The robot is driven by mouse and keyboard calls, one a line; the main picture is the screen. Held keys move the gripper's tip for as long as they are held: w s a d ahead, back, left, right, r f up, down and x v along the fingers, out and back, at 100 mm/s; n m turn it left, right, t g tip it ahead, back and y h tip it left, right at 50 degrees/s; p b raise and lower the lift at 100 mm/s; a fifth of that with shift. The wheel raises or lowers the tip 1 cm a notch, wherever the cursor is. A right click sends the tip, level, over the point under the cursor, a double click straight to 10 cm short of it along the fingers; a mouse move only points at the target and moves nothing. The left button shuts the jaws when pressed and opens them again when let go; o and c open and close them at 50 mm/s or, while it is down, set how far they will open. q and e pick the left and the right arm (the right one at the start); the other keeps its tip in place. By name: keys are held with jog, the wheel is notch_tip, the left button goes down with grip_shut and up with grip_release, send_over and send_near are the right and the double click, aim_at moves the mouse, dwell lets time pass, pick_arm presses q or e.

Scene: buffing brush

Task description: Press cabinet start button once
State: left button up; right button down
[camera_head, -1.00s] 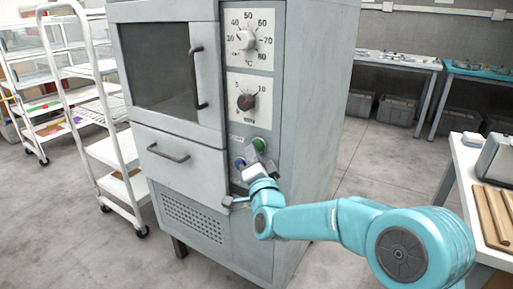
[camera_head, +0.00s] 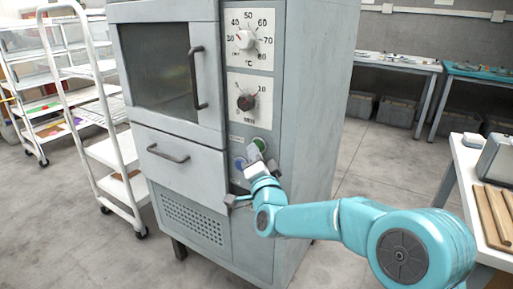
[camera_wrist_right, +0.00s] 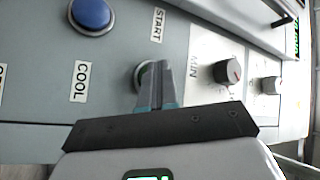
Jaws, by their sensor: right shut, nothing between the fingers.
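The grey cabinet (camera_head: 212,180) stands ahead, its control panel on the right of its front. A green button (camera_head: 259,143) and a blue button (camera_head: 239,163) sit below the dials. A COOL label (camera_wrist_right: 80,81) lies nearer the green button (camera_wrist_right: 141,76). My right gripper (camera_head: 255,153) is shut and empty, fingertips (camera_wrist_right: 160,72) at the green button and partly covering it. Whether they touch it I cannot tell. My left gripper is out of view.
A temperature dial (camera_head: 245,40) and a minutes dial (camera_head: 246,102) are above the buttons. The door handle (camera_head: 198,78) and drawer handle (camera_head: 168,153) stick out. A white rack (camera_head: 120,150) stands left, a table (camera_head: 470,165) right. The floor between cabinet and table is clear.

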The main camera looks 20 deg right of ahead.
jog(key=shift+s+a+b, duration=0.55)
jog(key=shift+s+a, duration=0.05)
jog(key=shift+a, duration=0.1)
jog(key=s+a+b, duration=0.1)
jog(key=a, duration=0.1)
jog(key=s+a+b, duration=0.1)
jog(key=s+a, duration=0.1)
dwell(0.4)
dwell(0.5)
